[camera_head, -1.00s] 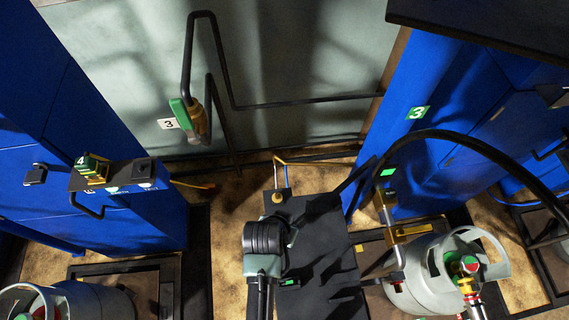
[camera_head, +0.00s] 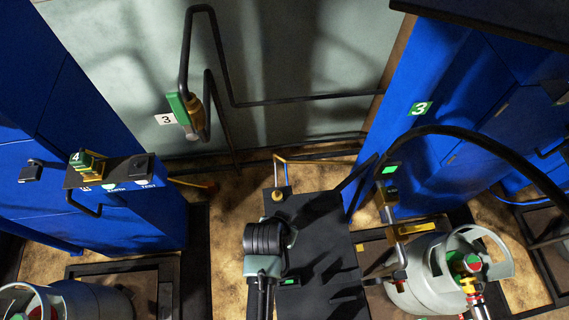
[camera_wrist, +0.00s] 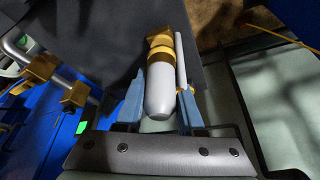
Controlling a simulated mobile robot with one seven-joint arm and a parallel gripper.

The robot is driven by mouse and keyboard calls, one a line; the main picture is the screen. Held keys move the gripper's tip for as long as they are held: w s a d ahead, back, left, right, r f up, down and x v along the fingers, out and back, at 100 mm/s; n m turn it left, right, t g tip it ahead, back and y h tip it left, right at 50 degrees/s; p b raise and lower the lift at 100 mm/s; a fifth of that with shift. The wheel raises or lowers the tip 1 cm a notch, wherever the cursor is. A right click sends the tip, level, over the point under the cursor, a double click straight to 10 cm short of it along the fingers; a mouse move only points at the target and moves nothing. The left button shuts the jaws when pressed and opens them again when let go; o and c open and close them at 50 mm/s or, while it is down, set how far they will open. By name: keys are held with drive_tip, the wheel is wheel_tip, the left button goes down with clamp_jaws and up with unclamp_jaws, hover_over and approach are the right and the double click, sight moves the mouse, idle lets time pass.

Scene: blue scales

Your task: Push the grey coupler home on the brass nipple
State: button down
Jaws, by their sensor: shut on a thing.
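In the wrist view, my gripper (camera_wrist: 162,88) has its two blue fingers on either side of a smooth grey cylinder, the coupler (camera_wrist: 159,98). It is shut on it. A brass piece (camera_wrist: 160,40) shows directly beyond the coupler's far end, in line with it. It looks like the nipple, but I cannot tell how far the two overlap or whether a gap lies between them. A thin grey rod (camera_wrist: 181,65) runs beside the coupler. In the head view my arm hides the fingers and the coupler over the dark bench.
The dark bench top (camera_head: 325,220) carries a small brass knob (camera_head: 278,195) at its far edge. A grey gas bottle (camera_head: 420,285) with a black hose (camera_head: 470,143) stands right. Blue cabinets flank both sides.

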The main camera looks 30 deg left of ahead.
drive_tip(key=shift+r, duration=0.1)
drive_tip(key=shift+r+p, duration=1.1)
drive_tip(key=shift+p, duration=0.2)
drive_tip(key=shift+p, duration=0.6)
idle(0.9)
drive_tip(key=shift+f+b, duration=0.8)
drive_tip(key=shift+f, duration=0.4)
drive_tip(key=shift+c, duration=2.2)
unclamp_jaws()
drive_tip(key=p+v, duration=0.1)
drive_tip(key=v, duration=1.2)
drive_tip(key=shift+c, duration=0.2)
